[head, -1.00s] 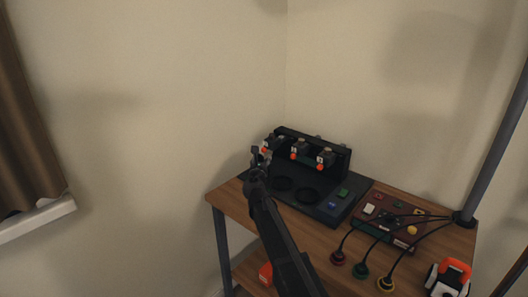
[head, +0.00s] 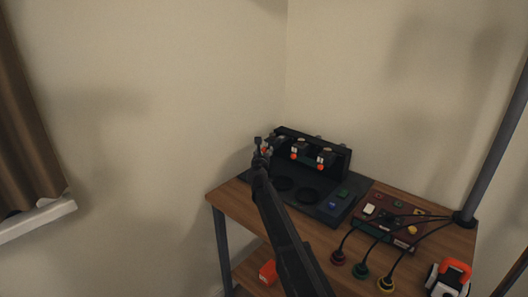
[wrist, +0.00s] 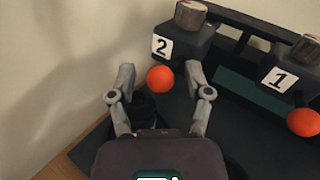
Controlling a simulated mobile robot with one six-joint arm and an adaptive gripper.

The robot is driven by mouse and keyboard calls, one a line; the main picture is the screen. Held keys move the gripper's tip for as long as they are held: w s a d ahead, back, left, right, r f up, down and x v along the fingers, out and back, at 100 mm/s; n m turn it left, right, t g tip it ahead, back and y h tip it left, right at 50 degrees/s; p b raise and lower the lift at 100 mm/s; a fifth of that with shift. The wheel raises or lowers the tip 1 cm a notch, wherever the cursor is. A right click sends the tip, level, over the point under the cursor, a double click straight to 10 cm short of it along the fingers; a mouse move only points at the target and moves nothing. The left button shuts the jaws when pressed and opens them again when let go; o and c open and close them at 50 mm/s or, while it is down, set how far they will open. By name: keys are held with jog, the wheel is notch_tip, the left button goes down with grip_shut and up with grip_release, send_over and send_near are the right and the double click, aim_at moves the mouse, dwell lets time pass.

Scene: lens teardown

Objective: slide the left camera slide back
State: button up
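The left camera slide (wrist: 181,44) is a dark block with a white "2" label, a grey-brown knob on top and an orange ball (wrist: 160,79) at its front. In the wrist view my gripper (wrist: 160,68) is open, with one finger on each side of the orange ball. Gaps show between the ball and both fingers. The right fingertip overlaps the lower edge of the block; I cannot tell whether they touch.
The middle slide (head: 300,150), labelled "1" in the wrist view (wrist: 280,79), and a right slide (head: 326,157) stand on the same black rack. A red-brown panel (head: 385,222) with cables lies to the right. Walls stand close behind and left.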

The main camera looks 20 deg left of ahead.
grip_shut()
jog(key=shift+w+d, duration=0.25)
jog(key=shift+w, duration=0.75)
jog(key=shift+w+d, duration=0.2)
jog(key=shift+w, duration=0.75)
jog(key=shift+r, duration=0.1)
grip_release()
jog(key=shift+o, duration=1.3)
jog(key=shift+w, duration=0.15)
jog(key=shift+d, duration=0.1)
jog(key=shift+s+d, duration=0.1)
jog(key=shift+s, duration=0.15)
jog(key=shift+s, duration=0.2)
jog(key=v, duration=1.1)
jog(key=shift+s, duration=0.15)
